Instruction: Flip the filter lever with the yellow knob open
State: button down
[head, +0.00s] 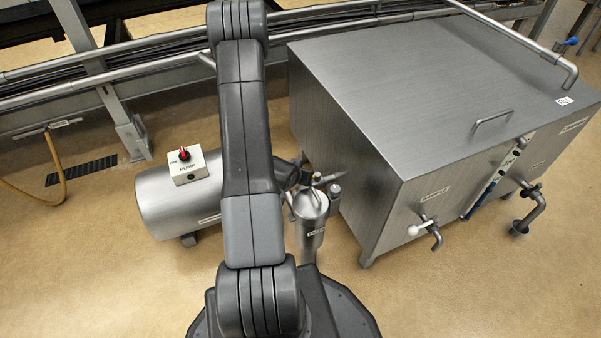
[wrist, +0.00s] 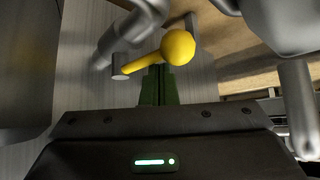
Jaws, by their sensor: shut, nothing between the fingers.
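The filter lever (wrist: 140,65) shows in the wrist view as a short yellow arm running from a grey pivot at the left to a round yellow knob (wrist: 178,47) at the right. My gripper (wrist: 158,72) is shut and empty, its dark green fingertips close below the lever arm, just left of the knob. I cannot tell whether they touch. My gripper (head: 300,178) is mostly hidden behind my arm there, left of the knob.
A steel pump cylinder (head: 165,205) with a red-knobbed switch box (head: 190,166) lies left. Pipes crowd the lever. The front floor is clear.

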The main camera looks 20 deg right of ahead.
jog(key=p+v, duration=0.3)
jog(key=v, duration=1)
